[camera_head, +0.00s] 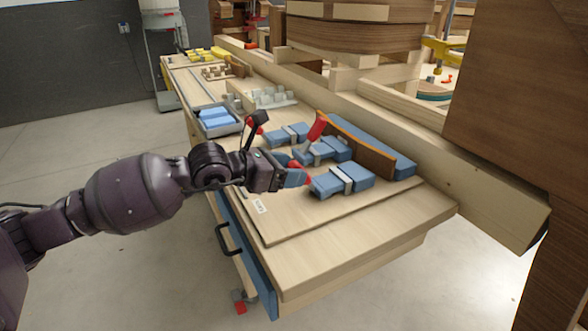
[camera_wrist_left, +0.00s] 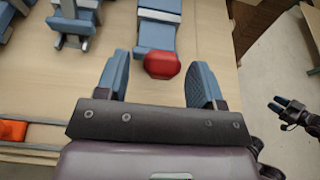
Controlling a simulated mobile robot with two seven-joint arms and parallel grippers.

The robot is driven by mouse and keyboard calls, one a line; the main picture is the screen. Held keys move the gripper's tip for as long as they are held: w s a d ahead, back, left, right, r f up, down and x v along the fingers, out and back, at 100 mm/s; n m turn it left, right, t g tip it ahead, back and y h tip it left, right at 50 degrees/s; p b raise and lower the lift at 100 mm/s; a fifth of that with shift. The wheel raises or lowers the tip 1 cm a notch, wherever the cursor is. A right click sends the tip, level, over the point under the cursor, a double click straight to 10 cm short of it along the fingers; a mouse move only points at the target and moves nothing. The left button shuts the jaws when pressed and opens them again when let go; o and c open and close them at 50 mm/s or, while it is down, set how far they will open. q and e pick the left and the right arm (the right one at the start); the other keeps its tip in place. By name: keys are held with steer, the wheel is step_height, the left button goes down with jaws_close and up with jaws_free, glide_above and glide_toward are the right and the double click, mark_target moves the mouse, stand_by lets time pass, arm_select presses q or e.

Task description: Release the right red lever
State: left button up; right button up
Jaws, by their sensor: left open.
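The right blue clamp (camera_head: 342,180) lies on the wooden bench, with its red lever (camera_head: 306,180) low and pointing toward my left gripper (camera_head: 294,170). In the left wrist view, the blue clamp body (camera_wrist_left: 156,28) is ahead and the red lever end (camera_wrist_left: 162,65) sits between and slightly beyond the two blue fingers of my left gripper (camera_wrist_left: 157,82). The gripper is open, with a gap on both sides of the lever. In the head view a finger partly hides the lever. My right gripper (camera_wrist_left: 285,108) shows small at the right of the wrist view; its jaw gap is unclear.
A middle clamp (camera_head: 322,150) with a raised red lever (camera_head: 317,127) and another clamp (camera_head: 284,135) stand close by on the left. A grey tray (camera_head: 215,121) holds blue parts. The front bench top is clear.

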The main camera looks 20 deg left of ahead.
arm_select(q)
steer(key=v, duration=0.9)
steer(key=shift+p, duration=0.4)
steer(key=shift+r, duration=0.1)
